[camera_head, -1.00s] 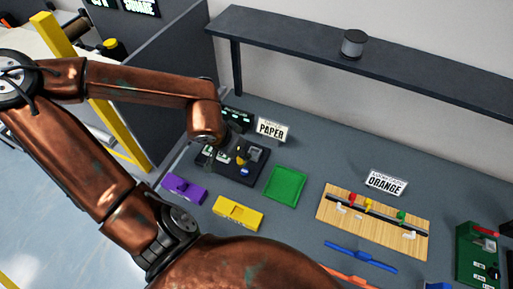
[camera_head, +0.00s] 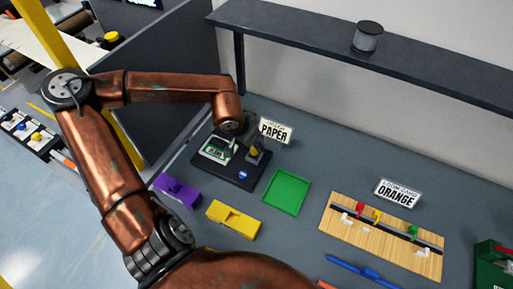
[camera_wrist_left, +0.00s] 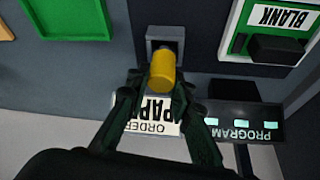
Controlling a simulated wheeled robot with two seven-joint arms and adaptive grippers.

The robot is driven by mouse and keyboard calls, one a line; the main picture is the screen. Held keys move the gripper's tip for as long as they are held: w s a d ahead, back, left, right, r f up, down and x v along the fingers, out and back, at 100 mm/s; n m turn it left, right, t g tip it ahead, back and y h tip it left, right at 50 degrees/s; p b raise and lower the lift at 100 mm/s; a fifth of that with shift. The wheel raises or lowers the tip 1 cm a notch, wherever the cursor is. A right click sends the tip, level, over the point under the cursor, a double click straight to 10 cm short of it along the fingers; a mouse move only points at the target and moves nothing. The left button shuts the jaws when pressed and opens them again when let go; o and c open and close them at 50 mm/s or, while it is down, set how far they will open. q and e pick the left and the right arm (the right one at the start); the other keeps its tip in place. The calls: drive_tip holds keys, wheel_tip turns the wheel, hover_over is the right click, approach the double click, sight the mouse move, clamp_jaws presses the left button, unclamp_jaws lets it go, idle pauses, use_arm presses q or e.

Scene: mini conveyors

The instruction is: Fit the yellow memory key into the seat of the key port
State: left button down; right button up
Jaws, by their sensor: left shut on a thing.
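The yellow memory key (camera_wrist_left: 162,72) is upright between the dark fingers of my left gripper (camera_wrist_left: 160,88), which is shut on it. The key port (camera_wrist_left: 165,36) is a grey square block on the dark board (camera_head: 216,170). In the left wrist view the key overlaps the port's opening; I cannot tell how deep it sits. In the head view the key (camera_head: 254,150) shows as a small yellow spot at the port (camera_head: 259,157), with my left wrist beside it. My right gripper is not in view.
An "ORDER PAPER" sign (camera_head: 275,130) stands just behind. A purple block (camera_head: 177,190), yellow block (camera_head: 233,219) and green tray (camera_head: 287,192) are in front. A wooden rack (camera_head: 345,225) is at right.

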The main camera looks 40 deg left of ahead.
use_arm(q)
drive_tip(key=shift+f, duration=0.95)
drive_tip(key=shift+r, duration=0.1)
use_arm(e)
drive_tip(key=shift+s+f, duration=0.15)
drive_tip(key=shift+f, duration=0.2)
use_arm(q)
drive_tip(key=c, duration=2.2)
unclamp_jaws()
drive_tip(key=o, duration=0.5)
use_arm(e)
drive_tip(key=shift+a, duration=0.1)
use_arm(q)
drive_tip(key=shift+r, duration=0.1)
drive_tip(key=p+v, duration=0.5)
drive_tip(key=v, duration=0.7)
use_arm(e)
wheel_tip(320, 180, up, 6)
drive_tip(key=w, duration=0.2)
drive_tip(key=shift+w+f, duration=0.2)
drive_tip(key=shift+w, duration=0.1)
